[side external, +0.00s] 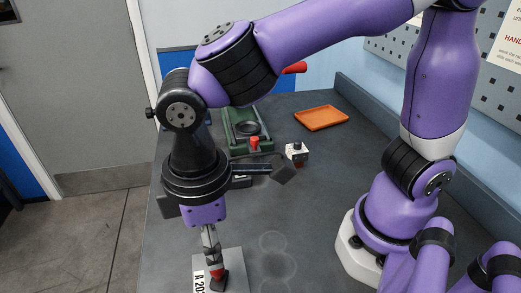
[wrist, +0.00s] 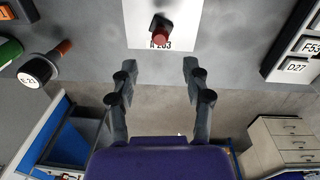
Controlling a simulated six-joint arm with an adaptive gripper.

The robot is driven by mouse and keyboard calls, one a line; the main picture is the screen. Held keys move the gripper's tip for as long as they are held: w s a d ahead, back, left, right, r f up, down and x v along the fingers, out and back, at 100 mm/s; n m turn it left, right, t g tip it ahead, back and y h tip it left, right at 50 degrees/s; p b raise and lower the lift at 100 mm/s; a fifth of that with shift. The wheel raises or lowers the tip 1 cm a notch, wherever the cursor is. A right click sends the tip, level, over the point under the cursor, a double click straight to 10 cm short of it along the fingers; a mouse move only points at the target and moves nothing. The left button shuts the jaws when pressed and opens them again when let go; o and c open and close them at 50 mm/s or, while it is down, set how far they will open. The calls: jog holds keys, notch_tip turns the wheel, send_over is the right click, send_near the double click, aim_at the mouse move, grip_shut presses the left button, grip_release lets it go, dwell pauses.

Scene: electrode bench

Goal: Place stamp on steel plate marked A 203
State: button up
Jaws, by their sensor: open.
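The steel plate (side external: 235,262), a pale square, lies at the front of the bench. In the wrist view the plate (wrist: 136,22) carries the label A 203 (wrist: 161,45). In the side view the stamp (side external: 219,279) sits just below my fingertips. My gripper (side external: 210,254) points down, close above the stamp. In the wrist view my gripper (wrist: 158,68) has its fingers wide apart with nothing between them; the stamp shows beyond the tips.
A green fixture (side external: 243,122) and an orange tray (side external: 321,118) stand at the back. In the wrist view, a black red-tipped object (wrist: 42,66) lies left and a labelled rack (wrist: 297,50) right. Bench right of the plate is clear.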

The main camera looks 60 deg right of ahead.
jog(key=d+r+m+t, duration=0.2)
jog(key=d+m, duration=0.3)
jog(key=d, duration=0.4)
jog(key=d+r+m+t, duration=0.3)
jog(key=d+r+m, duration=0.1)
jog(key=d, duration=0.6)
jog(key=shift+d+r+m, duration=0.15)
jog(key=shift+d+m, duration=0.1)
jog(key=shift+m, duration=0.25)
